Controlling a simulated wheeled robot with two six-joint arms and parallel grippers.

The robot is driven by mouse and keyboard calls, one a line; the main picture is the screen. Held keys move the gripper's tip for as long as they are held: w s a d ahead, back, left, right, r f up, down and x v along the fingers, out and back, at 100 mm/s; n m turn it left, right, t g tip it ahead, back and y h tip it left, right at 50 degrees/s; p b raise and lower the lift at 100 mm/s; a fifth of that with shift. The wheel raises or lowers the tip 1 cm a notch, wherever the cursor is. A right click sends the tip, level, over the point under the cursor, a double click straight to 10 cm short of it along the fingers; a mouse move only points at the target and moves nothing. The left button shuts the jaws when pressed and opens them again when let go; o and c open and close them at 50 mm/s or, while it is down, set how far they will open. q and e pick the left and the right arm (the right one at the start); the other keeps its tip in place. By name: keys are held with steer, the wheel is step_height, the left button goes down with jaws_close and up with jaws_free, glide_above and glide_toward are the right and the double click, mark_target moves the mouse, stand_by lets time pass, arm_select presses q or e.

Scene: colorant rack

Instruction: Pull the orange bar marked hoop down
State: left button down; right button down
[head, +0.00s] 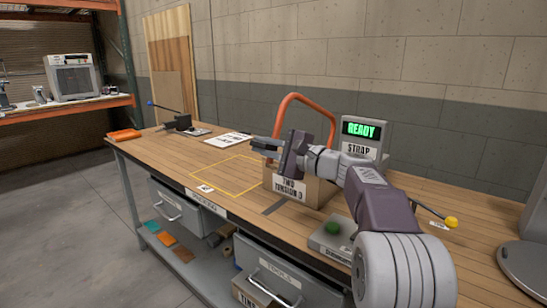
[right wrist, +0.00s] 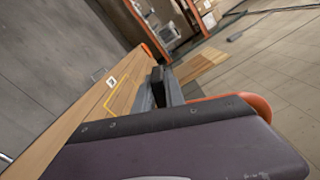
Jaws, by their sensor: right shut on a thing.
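The orange hoop bar (head: 306,97) arches above a cardboard box (head: 312,190) on the wooden workbench, its top raised. The wrist view shows the dark fingers (right wrist: 163,88) close together, with part of the orange hoop (right wrist: 245,103) behind my gripper body. The exact contact is hidden. My left gripper is not in view.
A display reading READY (head: 362,129) stands behind the box. A green button box (head: 332,236) and a yellow-knobbed lever (head: 450,222) are near my right arm. A yellow outlined square (head: 222,176) on the bench is mostly clear. A lever device (head: 183,121) stands at the far left.

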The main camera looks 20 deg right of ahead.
steer(key=s+a+f+n+b, duration=0.1)
steer(key=a+f+n+b, duration=0.2)
steer(key=f+b, duration=0.7)
steer(key=shift+s+a+f+b, duration=0.25)
steer(key=shift+s+f+b, duration=0.15)
steer(key=shift+b, duration=0.7)
steer(key=c, duration=1.5)
jaws_free()
steer(key=shift+o, duration=0.5)
steer(key=shift+w, duration=0.15)
